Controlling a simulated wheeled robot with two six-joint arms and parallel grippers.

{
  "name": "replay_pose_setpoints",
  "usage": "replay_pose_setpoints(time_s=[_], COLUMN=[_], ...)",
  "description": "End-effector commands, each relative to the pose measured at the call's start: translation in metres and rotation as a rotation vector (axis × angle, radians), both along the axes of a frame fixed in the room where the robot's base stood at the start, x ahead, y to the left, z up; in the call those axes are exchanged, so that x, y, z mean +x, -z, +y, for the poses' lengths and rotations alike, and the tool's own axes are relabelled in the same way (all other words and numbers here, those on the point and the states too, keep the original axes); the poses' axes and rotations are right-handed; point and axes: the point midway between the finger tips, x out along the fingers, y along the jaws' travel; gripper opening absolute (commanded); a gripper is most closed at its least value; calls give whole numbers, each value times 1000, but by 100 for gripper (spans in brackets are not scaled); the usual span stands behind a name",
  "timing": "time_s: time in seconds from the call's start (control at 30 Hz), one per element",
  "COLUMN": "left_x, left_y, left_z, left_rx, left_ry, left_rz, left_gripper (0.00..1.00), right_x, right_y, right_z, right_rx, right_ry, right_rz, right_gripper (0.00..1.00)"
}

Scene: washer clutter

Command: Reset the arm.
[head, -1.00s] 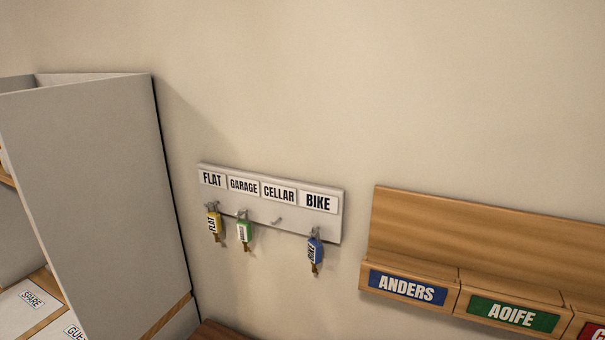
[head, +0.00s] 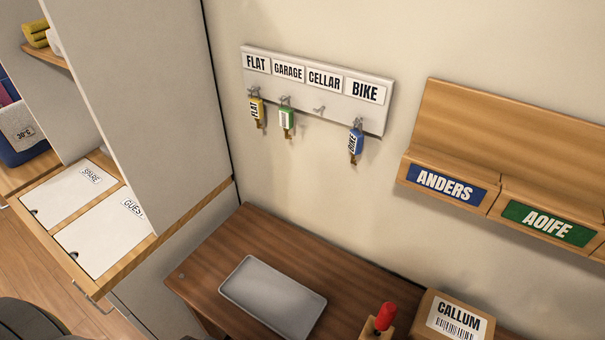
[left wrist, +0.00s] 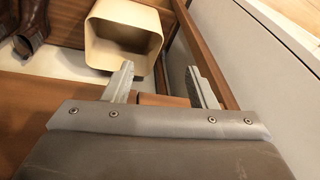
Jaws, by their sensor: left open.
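My left gripper (left wrist: 160,85) shows in the left wrist view, with its two fingers apart and nothing between them. It is above a wooden surface, with a cream bin (left wrist: 122,40) beyond its fingertips. Neither gripper shows in the head view. A dark rounded shape at the lower left corner of the head view may be part of me.
A key rack (head: 318,90) on the wall holds yellow, green and blue tagged keys; the CELLAR hook is empty. Below is a wooden table (head: 225,255) with a grey tray (head: 272,297), a red-handled item (head: 385,316) and a CALLUM box (head: 455,318). A cabinet (head: 150,100) stands left.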

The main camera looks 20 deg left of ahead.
Motion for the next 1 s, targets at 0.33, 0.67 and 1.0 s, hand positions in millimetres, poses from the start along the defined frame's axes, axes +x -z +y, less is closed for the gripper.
replay_pose_setpoints(time_s=[0.33,0.67,1.0], left_x=[-40,-100,-156], left_y=[98,167,202], left_z=[0,-6,-12], left_rx=[-16,-29,-38], left_ry=[-1,0,2], left_rz=[53,98,131], left_gripper=[52,52,52], right_x=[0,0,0], right_y=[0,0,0], right_z=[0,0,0], right_rx=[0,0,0], right_ry=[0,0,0], right_rz=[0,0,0], right_gripper=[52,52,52])
